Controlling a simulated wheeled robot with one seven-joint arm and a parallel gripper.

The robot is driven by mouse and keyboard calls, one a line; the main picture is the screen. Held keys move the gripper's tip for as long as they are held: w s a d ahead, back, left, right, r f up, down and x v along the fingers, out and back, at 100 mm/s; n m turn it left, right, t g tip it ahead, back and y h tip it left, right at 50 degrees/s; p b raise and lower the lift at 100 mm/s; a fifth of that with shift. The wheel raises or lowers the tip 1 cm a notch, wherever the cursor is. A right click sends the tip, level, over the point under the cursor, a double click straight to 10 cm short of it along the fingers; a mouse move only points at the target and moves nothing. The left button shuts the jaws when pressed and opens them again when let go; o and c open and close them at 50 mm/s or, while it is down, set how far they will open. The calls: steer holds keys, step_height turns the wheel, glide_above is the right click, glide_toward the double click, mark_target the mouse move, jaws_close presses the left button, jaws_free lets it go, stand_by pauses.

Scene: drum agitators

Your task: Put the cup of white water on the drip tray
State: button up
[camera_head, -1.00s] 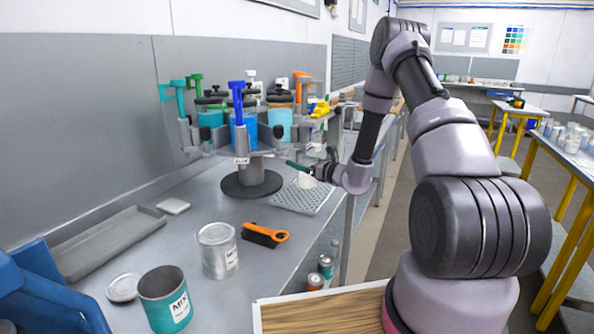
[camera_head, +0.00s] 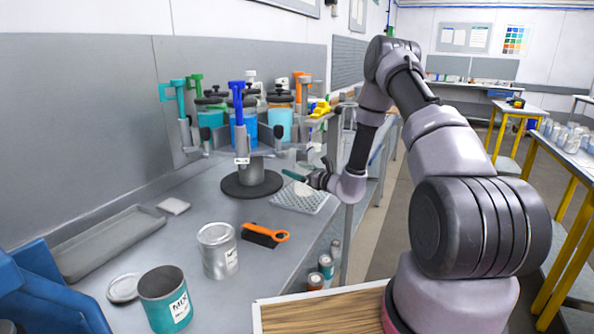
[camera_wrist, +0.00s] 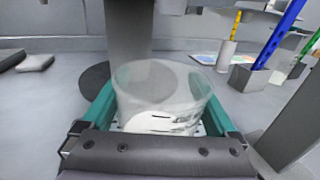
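A clear cup with white liquid (camera_wrist: 160,100) stands upright between the two teal fingers of my gripper (camera_wrist: 163,110) in the wrist view. The fingers close against its sides. In the head view my gripper (camera_head: 302,178) is low over the perforated drip tray (camera_head: 312,206), with the white cup (camera_head: 303,188) small at its fingertips. Bits of the perforated tray show beside the cup's base in the wrist view. The cup is at or just above the tray surface; I cannot tell whether it touches.
The drum agitator stand (camera_head: 252,180) with coloured clamps and jars rises just left of the tray. An orange-handled brush (camera_head: 265,235), a metal can (camera_head: 218,250) and a MIX can (camera_head: 166,298) stand nearer on the bench. A grey tray (camera_head: 108,242) lies at left.

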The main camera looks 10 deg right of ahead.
steer(key=shift+r, duration=0.1)
steer(key=shift+s+d+r, duration=0.1)
steer(key=v, duration=1.1)
steer(key=shift+s+d, duration=0.2)
steer(key=shift+s, duration=0.15)
steer(key=shift+s+d, duration=0.1)
